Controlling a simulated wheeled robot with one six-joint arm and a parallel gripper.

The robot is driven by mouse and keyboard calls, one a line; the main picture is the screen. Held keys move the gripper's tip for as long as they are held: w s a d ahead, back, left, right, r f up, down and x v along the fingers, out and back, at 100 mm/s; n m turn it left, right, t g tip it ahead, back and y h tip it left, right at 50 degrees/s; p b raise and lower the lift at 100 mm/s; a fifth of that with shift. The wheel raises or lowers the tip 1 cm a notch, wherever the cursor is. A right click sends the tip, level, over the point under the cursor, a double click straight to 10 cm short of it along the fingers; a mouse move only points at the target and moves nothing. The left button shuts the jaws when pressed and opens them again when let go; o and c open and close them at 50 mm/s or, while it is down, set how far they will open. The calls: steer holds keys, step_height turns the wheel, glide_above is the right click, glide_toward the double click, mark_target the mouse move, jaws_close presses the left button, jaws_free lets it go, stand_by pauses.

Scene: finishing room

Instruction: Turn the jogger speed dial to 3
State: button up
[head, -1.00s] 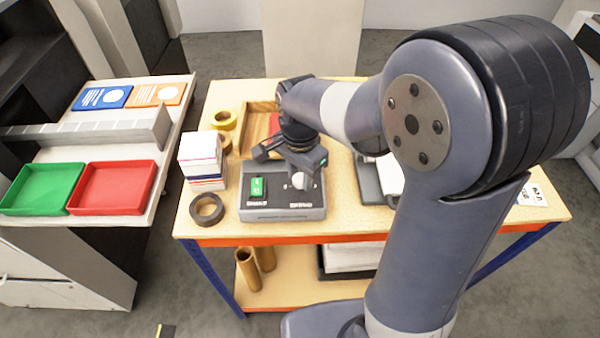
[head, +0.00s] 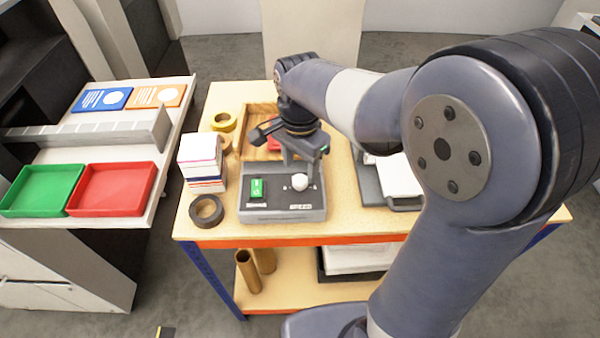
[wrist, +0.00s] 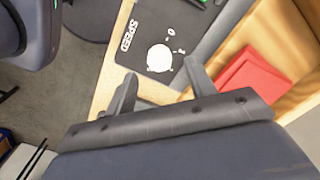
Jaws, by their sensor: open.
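My gripper (head: 302,165) is open and empty above and just behind the dial in the head view. In the wrist view the two fingers of my gripper (wrist: 162,86) stand apart, with the dial beyond the gap between their tips, apparently untouched.
A grey device with white sheets (head: 395,178) is at right.

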mark_target(300, 179)
step_height(300, 179, up, 7)
steer(key=shift+f, duration=0.15)
steer(key=shift+f, duration=0.1)
step_height(300, 179, down, 11)
steer(key=shift+r, duration=0.1)
stand_by(0.6)
stand_by(0.4)
